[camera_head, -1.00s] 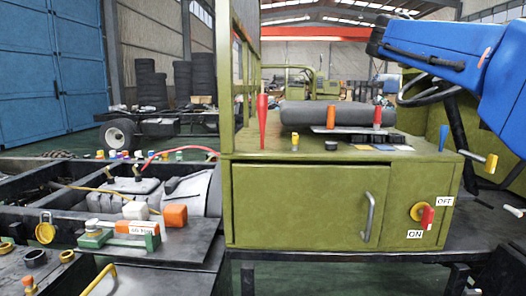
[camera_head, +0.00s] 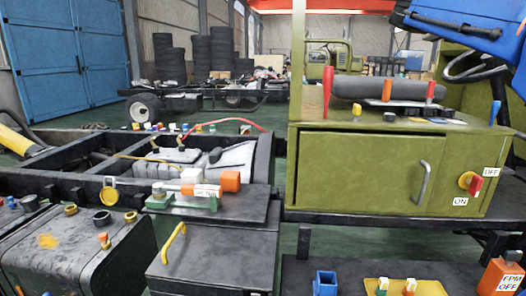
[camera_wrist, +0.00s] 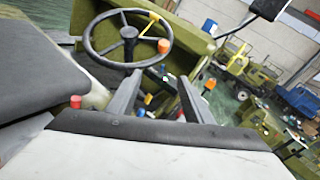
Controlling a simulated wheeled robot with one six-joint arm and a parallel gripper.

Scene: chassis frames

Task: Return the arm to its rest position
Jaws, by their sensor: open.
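My gripper (camera_wrist: 160,98) shows in the wrist view as two grey fingers standing apart, with nothing held between them. Beyond the fingers are a dark steering wheel (camera_wrist: 90,46) and small coloured knobs. A dark grey seat-like surface (camera_wrist: 35,70) lies close on the left. In the head view, a blue arm part (camera_head: 455,28) hangs at the top right corner, cut off by the frame; my gripper's jaws are not visible there.
A green cabinet (camera_head: 360,170) with a handle and a red switch (camera_head: 474,185) stands right of centre. Levers (camera_head: 327,92) rise from its top. Left is an open chassis frame (camera_head: 60,172) with a black box (camera_head: 75,250). A yellow board (camera_head: 425,288) lies low at the right.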

